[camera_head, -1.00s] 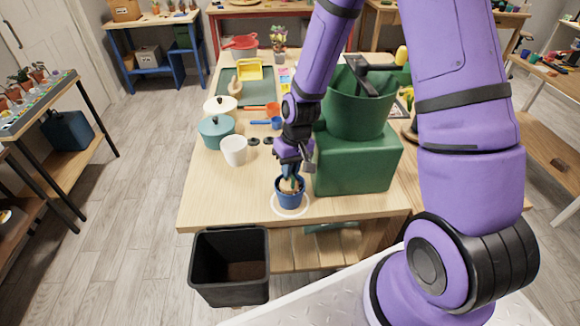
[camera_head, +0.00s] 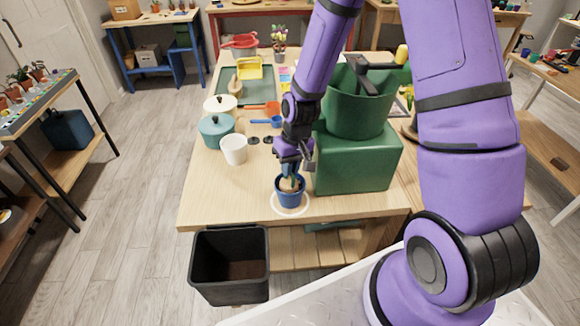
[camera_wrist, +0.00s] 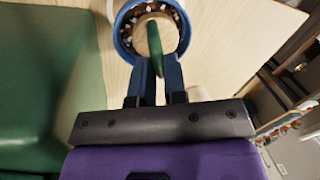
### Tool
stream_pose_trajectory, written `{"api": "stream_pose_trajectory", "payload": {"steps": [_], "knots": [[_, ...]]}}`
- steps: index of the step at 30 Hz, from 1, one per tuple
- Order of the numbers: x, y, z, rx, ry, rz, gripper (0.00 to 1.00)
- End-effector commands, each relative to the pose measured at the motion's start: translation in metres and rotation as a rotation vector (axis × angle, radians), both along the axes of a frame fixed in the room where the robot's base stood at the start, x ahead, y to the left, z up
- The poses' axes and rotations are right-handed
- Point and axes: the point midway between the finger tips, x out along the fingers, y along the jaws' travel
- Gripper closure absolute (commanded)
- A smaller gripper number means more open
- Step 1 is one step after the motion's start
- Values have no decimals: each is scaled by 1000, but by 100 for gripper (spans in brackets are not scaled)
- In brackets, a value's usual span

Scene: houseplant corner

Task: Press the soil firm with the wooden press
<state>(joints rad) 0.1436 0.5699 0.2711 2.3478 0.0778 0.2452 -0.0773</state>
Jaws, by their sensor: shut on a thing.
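A blue pot (camera_head: 291,197) with dark, speckled soil (camera_wrist: 126,31) stands on a white saucer (camera_head: 275,208) near the table's front edge. The wooden press has a pale round wooden foot (camera_wrist: 148,40) and a green handle (camera_wrist: 154,66). My gripper (camera_wrist: 158,68) is shut on the green handle, and its blue fingers lie on either side of it. In the head view my gripper (camera_head: 291,174) is over the pot, pointing down. The foot is within the pot's rim in the wrist view and hides most of the soil. I cannot tell whether it touches the soil.
A big green block (camera_head: 355,165) with a green bucket (camera_head: 355,105) on top stands close on the right. A white cup (camera_head: 234,151) and a teal pot (camera_head: 216,131) stand to the left. A black bin (camera_head: 230,265) is below the front edge.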

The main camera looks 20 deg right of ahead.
Motion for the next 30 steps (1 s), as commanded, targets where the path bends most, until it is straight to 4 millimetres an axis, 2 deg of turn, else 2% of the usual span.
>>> {"api": "stream_pose_trajectory", "payload": {"steps": [30], "knots": [[1,0,69,0,-3,0,100]]}}
